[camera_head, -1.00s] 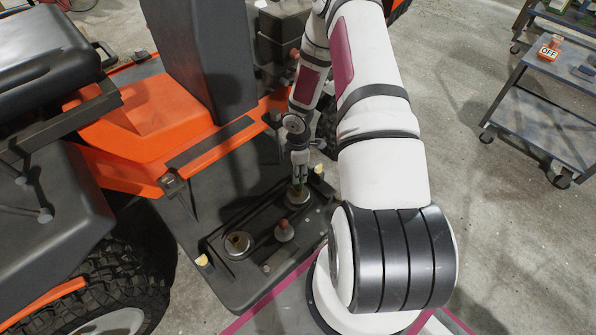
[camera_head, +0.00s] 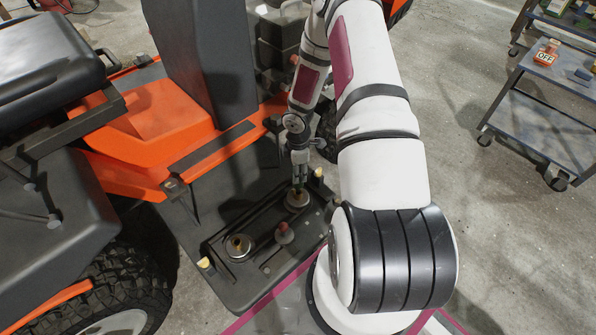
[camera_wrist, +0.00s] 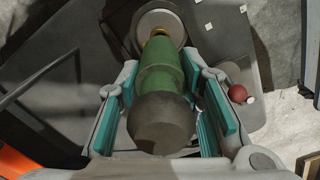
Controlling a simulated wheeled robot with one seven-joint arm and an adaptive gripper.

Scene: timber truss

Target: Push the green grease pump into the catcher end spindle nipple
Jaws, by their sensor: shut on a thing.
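The green grease pump (camera_wrist: 160,75) is in my gripper (camera_wrist: 172,112) in the wrist view, between teal-padded fingers shut on its sides. Its dark rounded end faces the camera, and its brass-coloured tip (camera_wrist: 160,33) points at a pale round spindle (camera_wrist: 160,16). The tip overlaps the spindle's middle; I cannot tell whether it is seated on a nipple, which is hidden. In the head view, my gripper (camera_head: 299,175) is pointed down right above the far-right spindle (camera_head: 297,201) on the black deck (camera_head: 225,290). The pump is barely visible there.
A second spindle with a brass centre (camera_head: 239,246) sits at the deck's near left. A red-topped knob (camera_head: 284,232) stands between the spindles. Yellow-tipped posts (camera_head: 205,263) rise at the deck's edges. The orange vehicle (camera_head: 150,135) is behind, and a grey cart (camera_head: 545,120) stands right.

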